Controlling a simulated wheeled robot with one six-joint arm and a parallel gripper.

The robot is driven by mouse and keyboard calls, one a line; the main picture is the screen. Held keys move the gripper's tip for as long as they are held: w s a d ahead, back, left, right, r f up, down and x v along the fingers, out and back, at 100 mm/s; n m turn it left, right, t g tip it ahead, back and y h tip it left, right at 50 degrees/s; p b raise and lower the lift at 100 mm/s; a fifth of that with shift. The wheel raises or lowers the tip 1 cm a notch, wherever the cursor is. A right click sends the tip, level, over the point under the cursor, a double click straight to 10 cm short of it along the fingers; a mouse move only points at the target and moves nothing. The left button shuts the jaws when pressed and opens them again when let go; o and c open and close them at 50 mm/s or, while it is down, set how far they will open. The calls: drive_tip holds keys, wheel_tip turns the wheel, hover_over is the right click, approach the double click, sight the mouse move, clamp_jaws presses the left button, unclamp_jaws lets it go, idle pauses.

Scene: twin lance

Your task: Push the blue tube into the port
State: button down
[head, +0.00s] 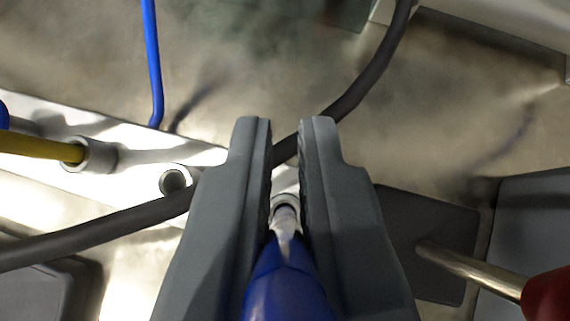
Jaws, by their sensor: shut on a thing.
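My gripper (285,135) points away from the camera, its two grey fingers a narrow gap apart. Between them is the blue tube (285,292), its thick blue body low in the view and its pale, shiny tip pointing forward. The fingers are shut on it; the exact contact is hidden. A pale round port (286,199) shows between the fingers, right at the tip. I cannot tell whether the tip is inside it or just in front. An empty round port (175,181) is on the white plate (215,155), left of the left finger.
A dark cable (375,75) crosses the view diagonally, passing behind the fingers. A yellow tube (35,145) sits in another port (95,155) at left. A thin blue line (152,60) hangs at upper left. A metal rod (470,270) with a red end (547,297) is at lower right.

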drive_tip(key=shift+f, duration=1.3)
drive_tip(key=c, duration=1.5)
unclamp_jaws()
drive_tip(key=shift+s+r, duration=0.1)
drive_tip(key=v, duration=1.7)
drive_tip(key=shift+a, duration=0.1)
drive_tip(key=shift+s, duration=0.1)
